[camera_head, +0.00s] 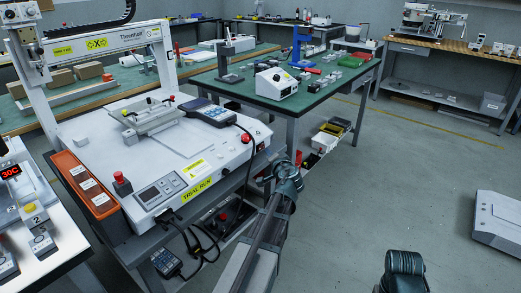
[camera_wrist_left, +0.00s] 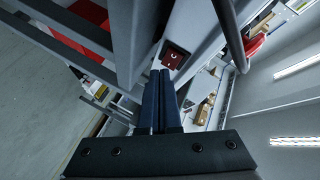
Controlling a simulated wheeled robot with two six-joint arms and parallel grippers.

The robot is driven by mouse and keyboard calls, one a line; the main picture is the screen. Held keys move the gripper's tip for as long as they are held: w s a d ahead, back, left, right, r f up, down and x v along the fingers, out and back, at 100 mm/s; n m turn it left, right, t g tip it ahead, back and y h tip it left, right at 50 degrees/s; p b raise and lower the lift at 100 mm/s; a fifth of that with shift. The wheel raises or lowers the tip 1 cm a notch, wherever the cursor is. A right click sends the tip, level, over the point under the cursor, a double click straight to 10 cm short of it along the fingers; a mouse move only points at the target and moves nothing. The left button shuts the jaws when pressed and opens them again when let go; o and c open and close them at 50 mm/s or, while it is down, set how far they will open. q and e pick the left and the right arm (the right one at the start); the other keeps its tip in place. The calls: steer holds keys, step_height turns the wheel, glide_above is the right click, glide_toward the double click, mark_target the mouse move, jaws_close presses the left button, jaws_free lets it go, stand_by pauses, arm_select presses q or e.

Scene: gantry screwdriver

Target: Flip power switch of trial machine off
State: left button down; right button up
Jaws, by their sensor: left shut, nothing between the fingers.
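The white trial machine (camera_head: 150,140), a gantry unit with a yellow "TRIAL RUN" label (camera_head: 195,189), stands on its bench at the left in the head view. In the left wrist view, a dark-framed power switch with a red rocker (camera_wrist_left: 174,56) sits on a grey panel. My left gripper (camera_head: 263,180) is beside the machine's right side, below its top. In the left wrist view the gripper's fingers (camera_wrist_left: 160,73) are shut and empty, with tips close to the switch. I cannot tell whether they touch it, nor the rocker's position.
A handheld pendant (camera_head: 210,112) lies on the machine, its cable running down the right side. A red button (camera_head: 122,184) stands at the front left corner. Dark cables (camera_head: 190,243) hang below. A green-topped table (camera_head: 330,85) stands behind; open floor lies to the right.

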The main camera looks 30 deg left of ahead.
arm_select(q)
steer(key=d, duration=0.4)
steer(key=shift+w+d, duration=0.1)
steer(key=shift+d, duration=0.25)
steer(key=s+d+f+m+g+h+p, duration=0.1)
steer(key=s+d+f+g+h, duration=0.3)
steer(key=s+d, duration=0.55)
steer(key=s+d+f+g+h+p, duration=0.1)
steer(key=s+d+f+g+h, duration=0.2)
steer(key=s+d+f, duration=0.7)
steer(key=s+d+f+m+g+h, duration=0.1)
steer(key=s+d+g+h, duration=0.35)
steer(key=d, duration=1.05)
step_height(320, 180, up, 38)
steer(key=s+t+y+p, duration=0.1)
steer(key=s+p, duration=0.1)
steer(key=p, duration=3.6)
steer(key=shift+d+r, duration=0.2)
steer(key=shift+s, duration=0.1)
